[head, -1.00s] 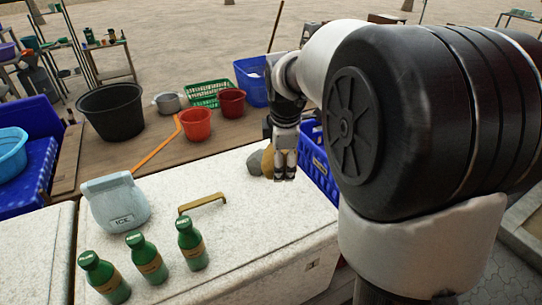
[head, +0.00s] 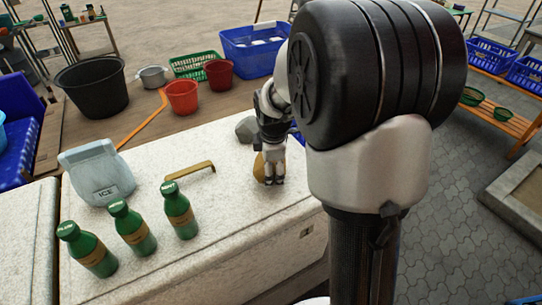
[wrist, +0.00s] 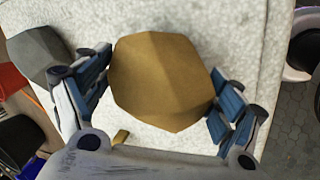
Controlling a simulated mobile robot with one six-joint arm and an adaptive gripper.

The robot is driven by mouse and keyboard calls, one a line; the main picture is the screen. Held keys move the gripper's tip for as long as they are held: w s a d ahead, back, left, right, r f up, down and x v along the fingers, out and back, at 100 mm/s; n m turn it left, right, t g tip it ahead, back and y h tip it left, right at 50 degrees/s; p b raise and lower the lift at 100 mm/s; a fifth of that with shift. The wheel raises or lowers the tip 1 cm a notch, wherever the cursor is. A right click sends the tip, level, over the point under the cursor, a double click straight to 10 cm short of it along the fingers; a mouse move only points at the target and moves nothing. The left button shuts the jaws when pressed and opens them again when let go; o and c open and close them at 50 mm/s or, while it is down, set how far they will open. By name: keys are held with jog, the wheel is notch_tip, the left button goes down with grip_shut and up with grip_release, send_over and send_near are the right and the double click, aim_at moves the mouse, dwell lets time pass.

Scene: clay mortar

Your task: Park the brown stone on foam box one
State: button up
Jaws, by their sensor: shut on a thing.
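The brown stone (wrist: 160,80) is a faceted, tan-brown lump between the two blue-padded fingers of my gripper (wrist: 158,95) in the wrist view. My gripper is shut on it. In the head view my gripper (head: 269,180) points down over the right part of a white speckled foam box (head: 225,225), and the stone (head: 259,168) shows partly behind the fingers. I cannot tell whether the stone touches the lid. Another white foam box (head: 28,240) stands at the left edge. No number shows on either box.
A grey stone (head: 246,129) lies on the lid's far side. Buckets and baskets stand behind. The lid's front right is clear.

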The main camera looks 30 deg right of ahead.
jog(key=shift+w+f, duration=0.1)
jog(key=shift+f, duration=0.45)
jog(key=o, duration=1.9)
jog(key=shift+f, duration=0.2)
jog(key=p+v, duration=0.3)
jog(key=v, duration=0.9)
jog(key=s+a+r+m, duration=0.2)
jog(key=s+a+m, duration=0.2)
jog(key=s, duration=0.3)
jog(key=s+a+r+m+t, duration=0.1)
jog(key=s+a+m, duration=0.3)
jog(key=s, duration=0.4)
jog(key=s+a+r+m+y, duration=0.1)
jog(key=s+a+r+m, duration=0.1)
jog(key=s+a+m, duration=0.2)
jog(key=shift+s+a+r+m, duration=0.15)
jog(key=shift+s+m, duration=0.3)
jog(key=shift+s, duration=0.45)
jog(key=shift+s+d+r+m, duration=0.1)
jog(key=shift+s+r+m, duration=0.25)
jog(key=shift+s, duration=0.55)
jog(key=shift+f, duration=0.1)
